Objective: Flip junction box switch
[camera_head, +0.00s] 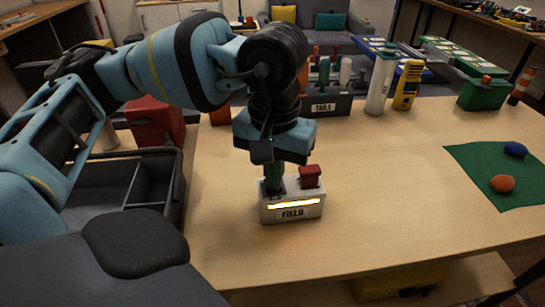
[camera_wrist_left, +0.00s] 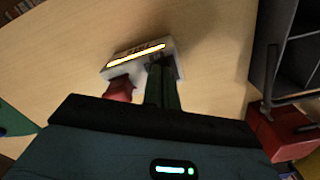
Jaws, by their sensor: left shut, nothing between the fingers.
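The junction box (camera_head: 291,208) is a small white box labelled FIELD, with a lit yellow strip along its front, standing on the wooden table. A red block-shaped part (camera_head: 311,176) sits on its top right. In the left wrist view the box (camera_wrist_left: 172,58) shows with the red part (camera_wrist_left: 119,89) beside my fingers. My left gripper (camera_head: 273,186) points down at the top left of the box, shut and empty, its tips at or very near the top. The switch itself is hidden by the fingers. My right gripper is not in view.
A dark divided tray (camera_head: 178,190) lies left of the box. A red case (camera_head: 153,120), a TOOLS rack (camera_head: 340,106), a white bottle (camera_head: 380,83) and a yellow meter (camera_head: 408,85) stand behind. A green mat (camera_head: 478,165) lies right. The table right of the box is clear.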

